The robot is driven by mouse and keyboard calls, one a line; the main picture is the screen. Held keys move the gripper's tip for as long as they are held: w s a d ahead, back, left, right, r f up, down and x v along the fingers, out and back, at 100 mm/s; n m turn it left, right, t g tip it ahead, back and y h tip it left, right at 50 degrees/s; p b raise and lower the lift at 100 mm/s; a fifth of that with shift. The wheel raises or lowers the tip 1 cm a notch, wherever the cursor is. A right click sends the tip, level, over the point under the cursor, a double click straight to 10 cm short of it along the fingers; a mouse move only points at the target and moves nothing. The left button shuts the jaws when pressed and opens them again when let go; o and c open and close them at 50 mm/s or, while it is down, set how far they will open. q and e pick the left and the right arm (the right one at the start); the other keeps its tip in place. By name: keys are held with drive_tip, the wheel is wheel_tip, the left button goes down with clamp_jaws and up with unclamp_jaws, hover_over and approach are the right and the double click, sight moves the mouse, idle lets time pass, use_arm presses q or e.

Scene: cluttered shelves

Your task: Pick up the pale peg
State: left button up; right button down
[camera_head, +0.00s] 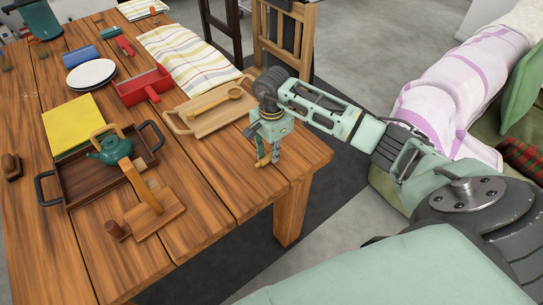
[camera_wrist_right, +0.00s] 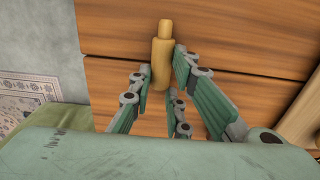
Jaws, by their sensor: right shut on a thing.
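The pale peg (camera_head: 262,160) is a small tan wooden piece near the right edge of the wooden table. In the right wrist view the peg (camera_wrist_right: 162,45) shows a narrower end and a thicker body between the fingers. My right gripper (camera_head: 269,152) points down over the table and is shut on the peg; its fingers (camera_wrist_right: 161,74) flank the body from both sides. The fingers hide part of the peg in the head view. I cannot tell whether it touches the tabletop. My left gripper is not in view.
A wooden board with a spoon (camera_head: 229,95) lies just left of my right gripper. The table's right edge is close.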

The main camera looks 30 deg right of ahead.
drive_tip(key=shift+r, duration=0.15)
drive_tip(key=shift+r+p, duration=1.7)
drive_tip(key=shift+r, duration=1.15)
